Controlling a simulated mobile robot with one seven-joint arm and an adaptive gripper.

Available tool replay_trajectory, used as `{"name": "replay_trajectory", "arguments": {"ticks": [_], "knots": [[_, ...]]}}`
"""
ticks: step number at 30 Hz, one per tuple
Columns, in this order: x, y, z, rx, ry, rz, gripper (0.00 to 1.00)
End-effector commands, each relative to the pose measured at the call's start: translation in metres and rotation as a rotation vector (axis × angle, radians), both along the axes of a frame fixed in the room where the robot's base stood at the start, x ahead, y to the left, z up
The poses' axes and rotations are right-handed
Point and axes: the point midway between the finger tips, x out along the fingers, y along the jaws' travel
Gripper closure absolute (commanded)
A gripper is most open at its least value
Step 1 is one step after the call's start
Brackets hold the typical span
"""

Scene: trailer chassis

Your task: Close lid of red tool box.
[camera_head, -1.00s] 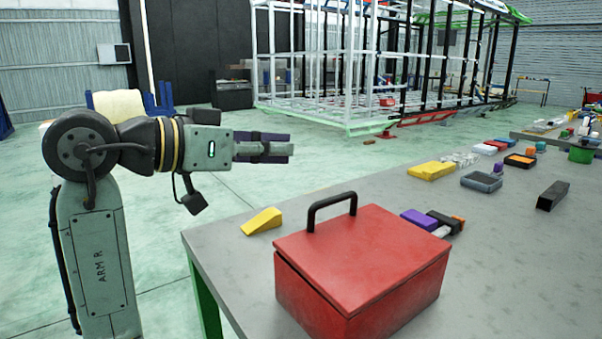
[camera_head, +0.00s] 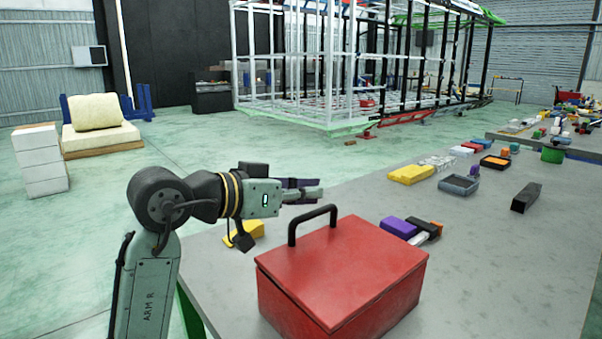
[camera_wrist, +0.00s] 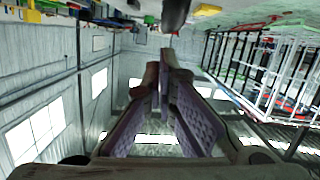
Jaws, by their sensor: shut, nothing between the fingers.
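The red tool box (camera_head: 345,275) stands on the grey table near its front left corner. Its lid (camera_head: 345,262) lies down over the box, with a thin dark line along the left edge; I cannot tell whether it is fully seated. A black handle (camera_head: 312,218) stands up from the lid's far left side. My gripper (camera_head: 318,188) is shut and empty, just behind and above the handle, pointing right. I cannot tell whether it touches the handle. In the wrist view my gripper's purple-padded fingers (camera_wrist: 163,68) meet at the tips.
A yellow wedge (camera_head: 246,231) lies on the table, partly behind my arm. A purple block (camera_head: 397,228) lies just beyond the box. A yellow block (camera_head: 410,174), a grey tray (camera_head: 458,185) and a dark bar (camera_head: 526,197) lie farther back. The table (camera_head: 480,270) right of the box is clear.

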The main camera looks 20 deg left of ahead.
Motion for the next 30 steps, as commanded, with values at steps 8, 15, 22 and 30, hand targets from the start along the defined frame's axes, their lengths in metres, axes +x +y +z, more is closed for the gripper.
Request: {"name": "replay_trajectory", "arguments": {"ticks": [8, 15, 22, 30], "knots": [[-0.001, -0.001, -0.004, 0.002, -0.001, 0.0, 1.0], [0.001, 0.002, -0.014, -0.029, 0.016, -0.001, 1.0], [0.003, 0.005, -0.029, -0.076, 0.056, -0.001, 1.0], [0.005, 0.004, -0.029, -0.075, 0.06, -0.003, 1.0]]}}
